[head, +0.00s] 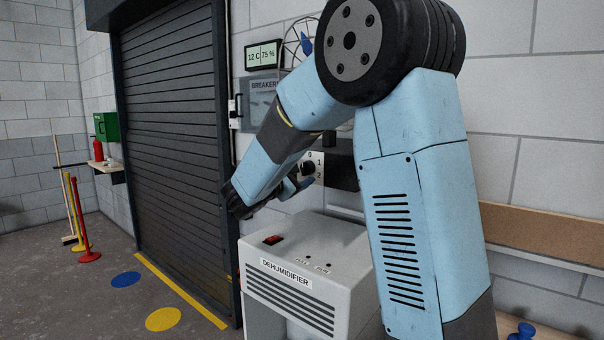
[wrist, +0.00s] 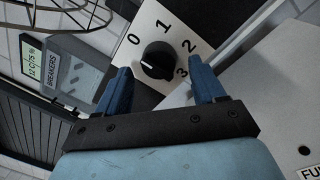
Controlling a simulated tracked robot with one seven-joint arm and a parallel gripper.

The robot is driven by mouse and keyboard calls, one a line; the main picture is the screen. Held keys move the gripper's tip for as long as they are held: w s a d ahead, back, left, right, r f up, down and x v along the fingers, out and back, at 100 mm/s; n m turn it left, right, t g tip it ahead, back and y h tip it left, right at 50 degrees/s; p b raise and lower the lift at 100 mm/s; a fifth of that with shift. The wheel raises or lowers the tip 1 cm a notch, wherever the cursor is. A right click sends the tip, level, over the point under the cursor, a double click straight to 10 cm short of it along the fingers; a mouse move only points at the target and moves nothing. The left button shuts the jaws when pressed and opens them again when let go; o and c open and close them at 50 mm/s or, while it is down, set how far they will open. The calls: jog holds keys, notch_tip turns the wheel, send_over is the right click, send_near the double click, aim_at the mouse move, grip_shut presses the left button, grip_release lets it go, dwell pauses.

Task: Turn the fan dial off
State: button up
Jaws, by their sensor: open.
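The fan dial (wrist: 157,61) is a round black knob on a white plate (wrist: 182,22) marked 0, 1, 2 and 3. In the head view the dial (head: 309,168) is partly hidden by my gripper. My gripper (wrist: 160,78) is open, its two blue fingers apart on either side of the knob in the wrist view. Nothing is between them but the knob behind. I cannot tell whether they touch it. In the head view my gripper (head: 296,187) is just left of the dial.
A grey dehumidifier (head: 290,290) with a red switch (head: 273,240) stands below. A breaker box (head: 262,104) and a temperature display (head: 262,55) hang on the wall to the left. A dark roller shutter (head: 172,130) is farther left. A wooden board (head: 545,233) is at right.

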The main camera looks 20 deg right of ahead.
jog(key=v, duration=1.2)
jog(key=shift+s, duration=0.15)
jog(key=shift+a+f, duration=0.1)
jog(key=s+d+f+m+g+y, duration=0.2)
jog(key=s+d+m+g+y, duration=0.15)
jog(key=s+d, duration=0.45)
jog(key=s+d+f+m+g+y, duration=0.2)
jog(key=s+d+m+g, duration=0.3)
jog(key=s+d, duration=0.25)
jog(key=s+a+f+m+t+y, duration=0.1)
jog(key=s+a+m+y, duration=0.3)
jog(key=s+m+y, duration=0.4)
jog(key=shift+s+a+f+t+y, duration=0.2)
jog(key=shift+s+f+t+y, duration=0.35)
jog(key=shift+s, duration=2.1)
jog(key=shift+r, duration=0.15)
